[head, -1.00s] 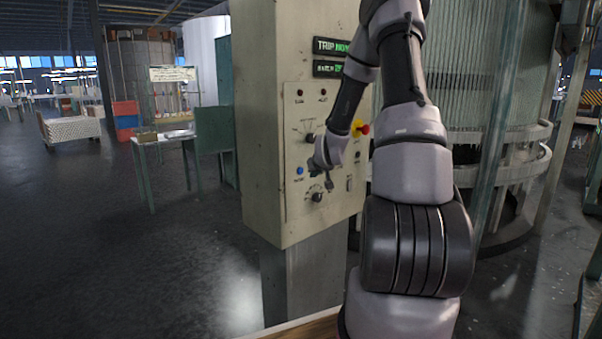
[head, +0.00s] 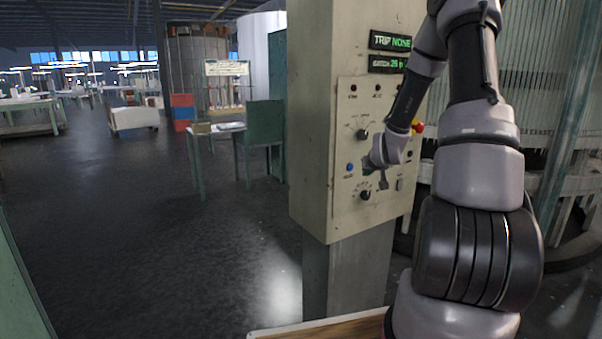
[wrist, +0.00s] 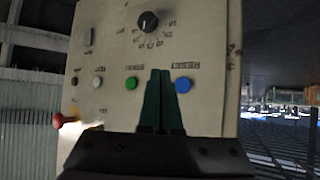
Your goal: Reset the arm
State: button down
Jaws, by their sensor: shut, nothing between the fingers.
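My gripper (head: 371,165) is in front of the control panel (head: 346,217) on a beige cabinet, at mid-height. The wrist view shows its two dark green fingers (wrist: 161,74) pressed together, with nothing between them. The fingertips appear between a green button (wrist: 131,83) and a blue button (wrist: 183,85). The blue button also shows in the head view (head: 350,167), left of my gripper. I cannot tell whether the fingers touch the panel. My arm reaches in from the right and hides part of the panel.
The panel has an upper knob (head: 362,134), a lower knob (head: 365,195) and a red-and-yellow mushroom button (head: 418,127). A display (head: 390,41) reads TRIP NONE. A small table (head: 215,128) stands at left behind the cabinet. The floor at left is open.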

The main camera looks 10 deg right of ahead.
jog(key=s+a+r+g+y, duration=0.1)
jog(key=s+a+r, duration=0.55)
jog(key=r, duration=0.25)
jog(key=s+a+r+g, duration=0.1)
jog(key=s+a+r, duration=0.4)
jog(key=s+r, duration=0.3)
jog(key=s+a+r+y, duration=0.1)
jog(key=s+a+r, duration=0.1)
jog(key=s, duration=0.4)
jog(key=s+a+r+m+g+y, duration=0.1)
jog(key=s+a+r, duration=0.1)
jog(key=s, duration=0.5)
jog(key=s+a+r+m+y, duration=0.1)
jog(key=s+a+r, duration=0.2)
jog(key=s, duration=0.4)
jog(key=shift+s+r+g, duration=0.15)
jog(key=shift+r+g, duration=0.15)
jog(key=shift+r, duration=0.05)
